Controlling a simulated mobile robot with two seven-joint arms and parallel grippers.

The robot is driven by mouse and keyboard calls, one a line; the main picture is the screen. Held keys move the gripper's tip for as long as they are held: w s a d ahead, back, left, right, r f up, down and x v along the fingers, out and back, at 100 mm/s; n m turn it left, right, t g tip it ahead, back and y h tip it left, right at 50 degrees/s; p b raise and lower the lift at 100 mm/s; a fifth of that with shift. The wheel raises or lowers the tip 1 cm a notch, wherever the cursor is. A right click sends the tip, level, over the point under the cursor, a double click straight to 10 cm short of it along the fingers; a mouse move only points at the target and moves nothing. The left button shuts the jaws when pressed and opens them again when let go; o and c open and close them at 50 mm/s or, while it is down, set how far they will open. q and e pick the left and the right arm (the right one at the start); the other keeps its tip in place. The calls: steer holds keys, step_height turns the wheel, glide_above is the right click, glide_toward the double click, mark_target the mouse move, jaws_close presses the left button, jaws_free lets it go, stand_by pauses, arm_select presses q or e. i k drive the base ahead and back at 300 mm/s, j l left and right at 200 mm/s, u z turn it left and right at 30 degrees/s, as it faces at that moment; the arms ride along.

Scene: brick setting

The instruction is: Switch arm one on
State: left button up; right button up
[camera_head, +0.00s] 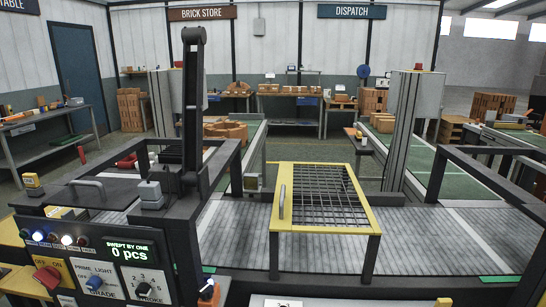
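A black control panel (95,262) stands at the lower left. Its green display (130,252) reads "SWEPT BY ONE 0 pcs". A red rotary switch (47,277) sits on a yellow plate with OFF and ON lettering at the panel's left; which way it points I cannot tell. A row of small lamps (67,240) runs above, some bright. A black upright arm (193,110) rises behind the panel. Neither of my grippers is in view.
A grey conveyor (235,235) runs across behind the panel. A yellow-framed mesh guard (322,235) stands over it. Black frames (495,165) stand at the right. Workbenches and bricks are far back.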

mark_target(49, 278)
steer(key=u, duration=1.55)
